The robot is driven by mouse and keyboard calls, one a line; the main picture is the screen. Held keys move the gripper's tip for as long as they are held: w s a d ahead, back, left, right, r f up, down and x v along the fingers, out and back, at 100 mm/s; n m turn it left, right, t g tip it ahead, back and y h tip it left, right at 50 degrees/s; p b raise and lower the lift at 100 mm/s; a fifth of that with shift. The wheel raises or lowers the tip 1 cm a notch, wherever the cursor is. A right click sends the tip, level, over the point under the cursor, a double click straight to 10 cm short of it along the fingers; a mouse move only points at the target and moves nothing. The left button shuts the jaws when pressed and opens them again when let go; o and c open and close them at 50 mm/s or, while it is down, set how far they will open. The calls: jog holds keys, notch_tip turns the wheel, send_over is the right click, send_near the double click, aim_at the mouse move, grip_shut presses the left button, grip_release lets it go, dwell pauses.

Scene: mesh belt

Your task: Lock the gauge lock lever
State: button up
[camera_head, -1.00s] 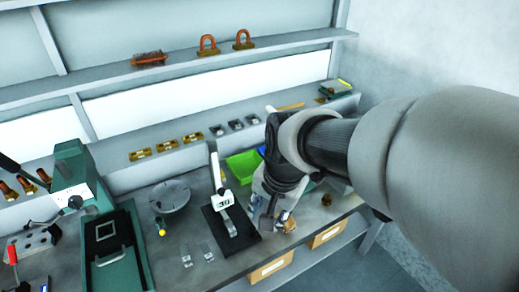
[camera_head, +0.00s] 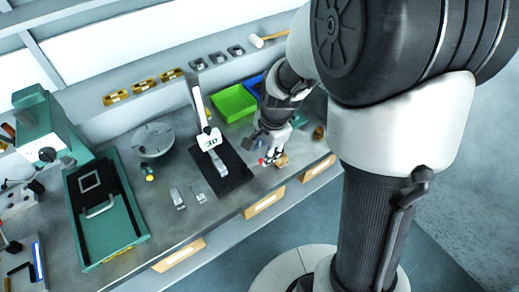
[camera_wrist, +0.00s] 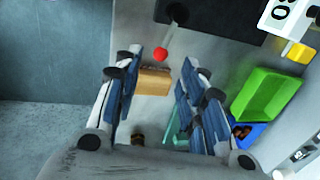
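The gauge stand with a "30" display (camera_head: 209,140) stands on a black base (camera_head: 234,174); part of the display (camera_wrist: 287,12) and base (camera_wrist: 215,14) show at the top of the wrist view. A thin lever with a red knob (camera_wrist: 160,54) reaches from the base's edge towards my gripper. The red knob (camera_head: 263,161) is small in the head view. My gripper (camera_wrist: 158,88) is open, its blue-padded fingers apart, with the knob beyond the fingertips. In the head view my gripper (camera_head: 272,148) is right of the base. I cannot tell whether the lever is locked.
A tan block (camera_wrist: 153,81) lies between the fingers' outlines in the wrist view, apparently below them. A green bin (camera_head: 234,103) and a blue bin (camera_head: 254,85) stand behind. The bench's front edge is close.

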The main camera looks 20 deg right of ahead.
aim_at(254, 164)
jog(key=f, duration=0.3)
jog(key=w+f+b, duration=0.1)
jog(key=f, duration=0.1)
jog(key=shift+w+a+f+b, duration=0.1)
jog(key=shift+a+f+b, duration=0.1)
jog(key=shift+f+b, duration=0.15)
jog(key=shift+c, duration=0.3)
grip_shut()
